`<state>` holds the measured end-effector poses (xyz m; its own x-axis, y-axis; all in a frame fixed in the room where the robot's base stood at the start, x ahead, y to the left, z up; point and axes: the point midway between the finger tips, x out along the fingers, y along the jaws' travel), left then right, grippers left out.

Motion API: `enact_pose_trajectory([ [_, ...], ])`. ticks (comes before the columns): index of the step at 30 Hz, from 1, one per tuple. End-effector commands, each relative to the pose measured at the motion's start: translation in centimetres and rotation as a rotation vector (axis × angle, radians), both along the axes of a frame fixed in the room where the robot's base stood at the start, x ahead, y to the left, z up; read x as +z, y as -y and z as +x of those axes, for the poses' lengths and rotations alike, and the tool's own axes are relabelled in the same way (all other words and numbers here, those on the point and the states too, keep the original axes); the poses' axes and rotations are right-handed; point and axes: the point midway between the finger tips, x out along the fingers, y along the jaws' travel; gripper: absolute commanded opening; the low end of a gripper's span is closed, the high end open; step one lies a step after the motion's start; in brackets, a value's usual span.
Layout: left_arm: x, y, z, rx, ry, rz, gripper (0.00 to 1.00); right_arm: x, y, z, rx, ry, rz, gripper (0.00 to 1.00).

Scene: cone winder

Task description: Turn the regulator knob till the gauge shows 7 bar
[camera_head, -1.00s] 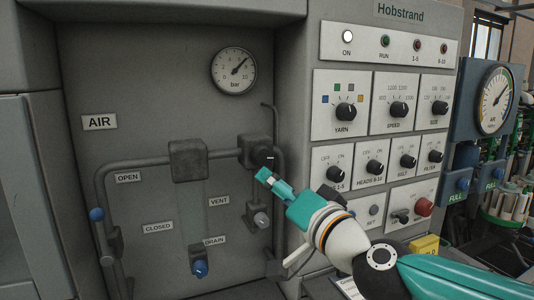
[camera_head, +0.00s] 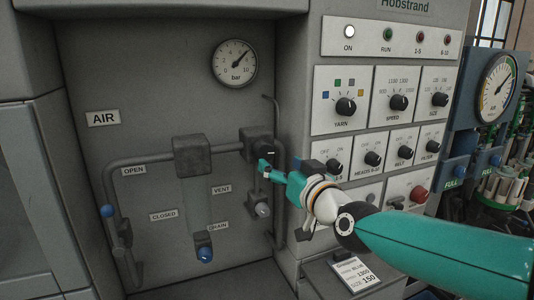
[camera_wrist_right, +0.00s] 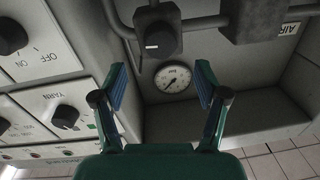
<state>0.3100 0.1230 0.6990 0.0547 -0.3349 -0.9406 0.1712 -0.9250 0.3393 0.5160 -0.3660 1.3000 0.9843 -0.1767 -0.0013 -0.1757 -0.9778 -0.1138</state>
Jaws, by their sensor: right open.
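The regulator knob (camera_head: 270,147) is a dark round knob with a white mark, on the pipe block at the right of the air panel. It also shows in the right wrist view (camera_wrist_right: 160,42), at the top. The round white gauge (camera_head: 235,63) is above it; its needle points to the upper right, near 7, but the exact value is too small to read. My right gripper (camera_head: 266,170) is open and empty, just below and in front of the knob. In the right wrist view, the knob appears beyond the fingertips (camera_wrist_right: 161,82), apart from them. My left gripper is not in view.
Pipes (camera_head: 150,160) run around the knob, with blue drain (camera_head: 204,254) and grey vent (camera_head: 262,209) knobs below. The switch panel (camera_head: 345,105) stands close on the right. A paper card (camera_head: 355,275) lies below. The panel's upper left is clear.

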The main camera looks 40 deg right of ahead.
Motion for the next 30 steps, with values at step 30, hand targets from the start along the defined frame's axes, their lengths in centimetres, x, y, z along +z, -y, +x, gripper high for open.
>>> enact_pose_trajectory([
  [30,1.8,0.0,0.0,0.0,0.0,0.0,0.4,0.1,1.3,7.5,0.0,0.001,0.0,0.41],
])
